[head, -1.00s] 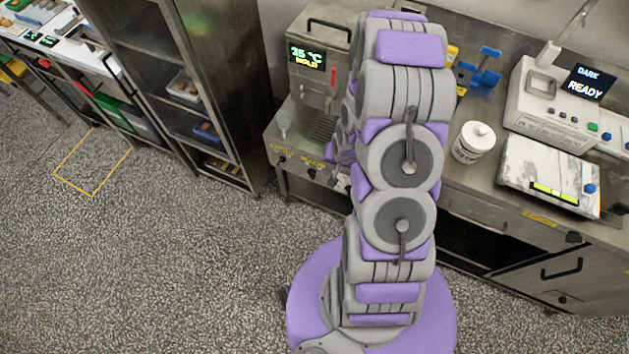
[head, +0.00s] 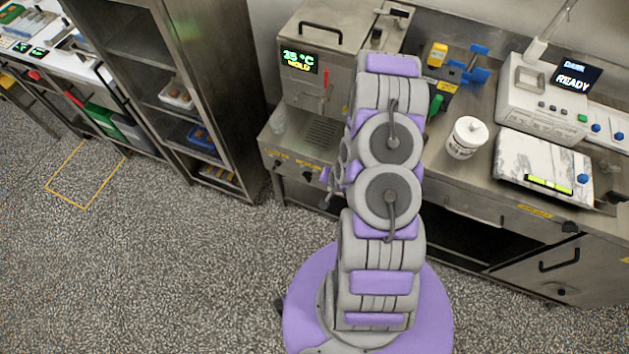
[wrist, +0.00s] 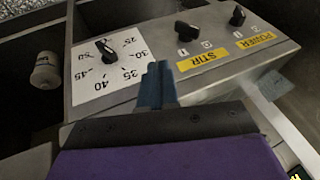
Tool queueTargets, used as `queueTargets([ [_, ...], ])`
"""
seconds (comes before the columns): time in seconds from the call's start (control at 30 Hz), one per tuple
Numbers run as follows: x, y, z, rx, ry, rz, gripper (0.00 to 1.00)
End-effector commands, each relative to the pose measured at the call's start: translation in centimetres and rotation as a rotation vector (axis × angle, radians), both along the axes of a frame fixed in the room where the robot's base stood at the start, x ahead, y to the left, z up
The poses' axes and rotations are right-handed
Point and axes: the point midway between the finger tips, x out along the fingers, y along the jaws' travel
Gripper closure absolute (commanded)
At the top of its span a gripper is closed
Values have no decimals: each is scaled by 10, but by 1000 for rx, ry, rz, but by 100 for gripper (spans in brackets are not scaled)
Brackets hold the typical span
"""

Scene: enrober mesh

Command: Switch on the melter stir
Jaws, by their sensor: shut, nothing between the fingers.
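The melter (head: 322,82) stands left of my arm in the head view, its display reading 25 °C HOLD. In the wrist view its front panel appears upside down. The black stir knob (wrist: 187,30) sits by the yellow STIR label (wrist: 203,60), with small position marks beside it. I cannot tell its setting for sure. The power knob (wrist: 237,16) is to its right and the numbered temperature dial (wrist: 106,48) to its left. My gripper (wrist: 157,82) is shut and empty, its blue-grey fingertips between dial and STIR label, apart from the stir knob. In the head view the fingers are hidden.
A white lidded tub (head: 467,137) stands on the counter right of my arm, near a white marble-patterned slab (head: 543,165). A steel rack (head: 150,60) stands left of the melter. The floor in front is clear.

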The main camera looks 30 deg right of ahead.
Motion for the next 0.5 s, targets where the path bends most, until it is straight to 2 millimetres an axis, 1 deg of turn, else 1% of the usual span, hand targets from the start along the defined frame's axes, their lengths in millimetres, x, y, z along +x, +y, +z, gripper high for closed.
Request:
queueTargets([
  [0.17,5,0,-9,0,0,1,100],
  [0.27,12,-2,-22,-1,-1,2,100],
  [0.5,32,-3,-63,0,1,2,100],
])
